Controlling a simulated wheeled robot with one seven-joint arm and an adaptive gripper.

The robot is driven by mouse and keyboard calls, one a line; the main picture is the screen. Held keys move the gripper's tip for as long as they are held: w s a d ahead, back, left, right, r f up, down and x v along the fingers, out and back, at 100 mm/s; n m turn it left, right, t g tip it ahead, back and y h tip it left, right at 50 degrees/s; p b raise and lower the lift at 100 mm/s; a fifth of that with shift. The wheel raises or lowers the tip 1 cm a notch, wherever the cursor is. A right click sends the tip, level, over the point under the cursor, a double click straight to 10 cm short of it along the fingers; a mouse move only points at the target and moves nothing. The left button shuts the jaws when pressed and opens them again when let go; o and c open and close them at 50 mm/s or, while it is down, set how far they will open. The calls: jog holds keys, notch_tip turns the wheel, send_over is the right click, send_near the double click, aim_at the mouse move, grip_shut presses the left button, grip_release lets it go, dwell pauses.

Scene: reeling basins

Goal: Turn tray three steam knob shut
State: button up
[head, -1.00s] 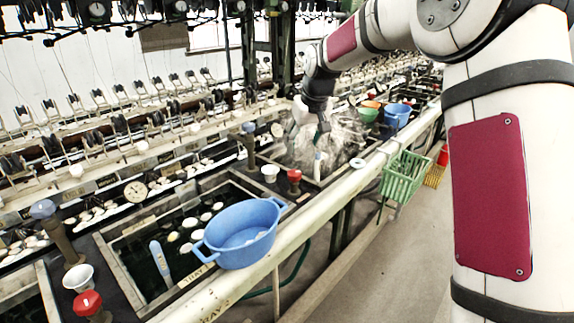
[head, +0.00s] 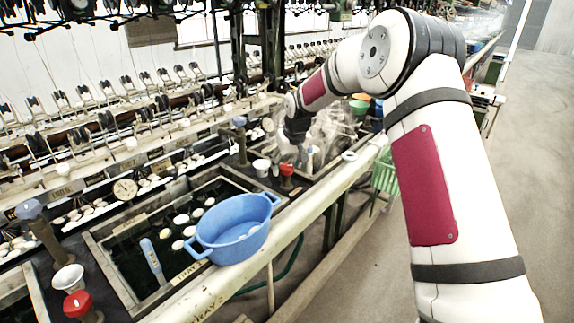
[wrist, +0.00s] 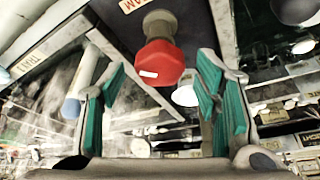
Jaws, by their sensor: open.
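A red steam knob (head: 287,170) stands on a short post between the near water tray and the steaming tray. In the wrist view the red knob (wrist: 162,64) has a small white mark, and a partly cut-off label (wrist: 132,4) is beside its post. My gripper (wrist: 166,80) is open, with teal finger pads on either side of the knob in the picture; I see no clear contact. In the head view my gripper (head: 288,152) is just above and behind the knob.
A blue two-handled basin (head: 238,232) sits on the near tray's edge. A white cup (head: 261,167) and a blue-topped post (head: 239,124) stand by the knob. Another red knob (head: 78,303) is at lower left. Steam rises from the farther tray. The floor at right is clear.

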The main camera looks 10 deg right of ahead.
jog(key=shift+f, duration=0.2)
jog(key=c, duration=1.1)
jog(key=shift+c, duration=0.2)
jog(key=shift+a, duration=0.1)
jog(key=m+b, duration=0.1)
jog(key=m+h+b, duration=0.1)
jog(key=m, duration=0.1)
jog(key=shift+w+a+m+b, duration=0.15)
jog(key=shift+m+b, duration=0.15)
jog(key=shift+b, duration=0.1)
jog(key=m+h+b, duration=0.1)
jog(key=m, duration=0.1)
jog(key=m+h+b, duration=0.1)
jog(key=m, duration=0.2)
jog(key=shift+m+g, duration=0.3)
jog(key=shift+g, duration=0.1)
